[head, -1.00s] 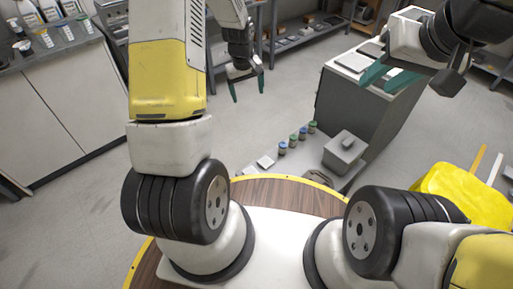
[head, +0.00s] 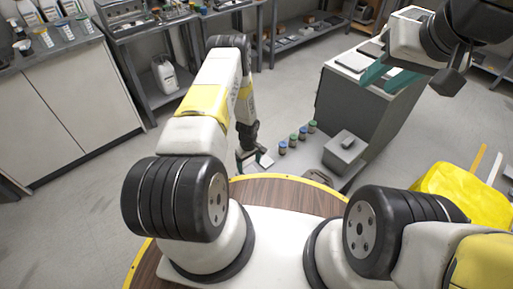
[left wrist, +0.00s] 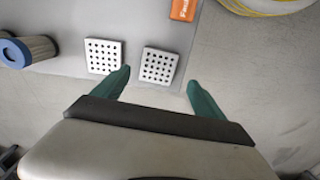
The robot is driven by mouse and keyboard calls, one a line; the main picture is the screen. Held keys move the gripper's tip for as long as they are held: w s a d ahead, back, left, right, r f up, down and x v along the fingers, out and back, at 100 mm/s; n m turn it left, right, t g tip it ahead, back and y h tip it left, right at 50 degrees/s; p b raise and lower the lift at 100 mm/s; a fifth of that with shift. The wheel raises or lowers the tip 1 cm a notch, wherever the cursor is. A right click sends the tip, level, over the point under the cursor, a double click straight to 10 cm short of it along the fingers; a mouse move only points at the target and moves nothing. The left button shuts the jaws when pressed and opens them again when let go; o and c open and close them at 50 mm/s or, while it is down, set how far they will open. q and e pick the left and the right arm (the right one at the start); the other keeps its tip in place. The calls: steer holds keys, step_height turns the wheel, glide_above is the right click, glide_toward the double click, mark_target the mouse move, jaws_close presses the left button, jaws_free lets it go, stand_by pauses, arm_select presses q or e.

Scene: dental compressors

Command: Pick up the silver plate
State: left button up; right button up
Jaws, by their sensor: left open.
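Two small silver perforated plates lie side by side on a low grey surface in the left wrist view, the left one (left wrist: 104,56) and the right one (left wrist: 159,66). My left gripper (left wrist: 159,83) is open and empty; its green fingers point at the right plate, one fingertip either side of its near edge. In the head view my left gripper (head: 250,157) is low beside one light plate (head: 266,161); the arm and gripper partly hide this spot. My right gripper (head: 390,76) is raised at the upper right, with green fingers apart and nothing between them.
A blue-capped filter cylinder (left wrist: 30,50) lies left of the plates, and an orange labelled item (left wrist: 184,9) is beyond them. A tall grey cabinet (head: 350,108) stands behind.

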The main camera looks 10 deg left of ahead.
mark_target(251, 171)
arm_select(q)
steer(key=f, duration=0.4)
steer(key=shift+d+f, duration=0.3)
steer(key=shift+f, duration=0.05)
steer(key=shift+w, duration=0.1)
steer(key=c, duration=1.6)
steer(key=shift+r, duration=0.15)
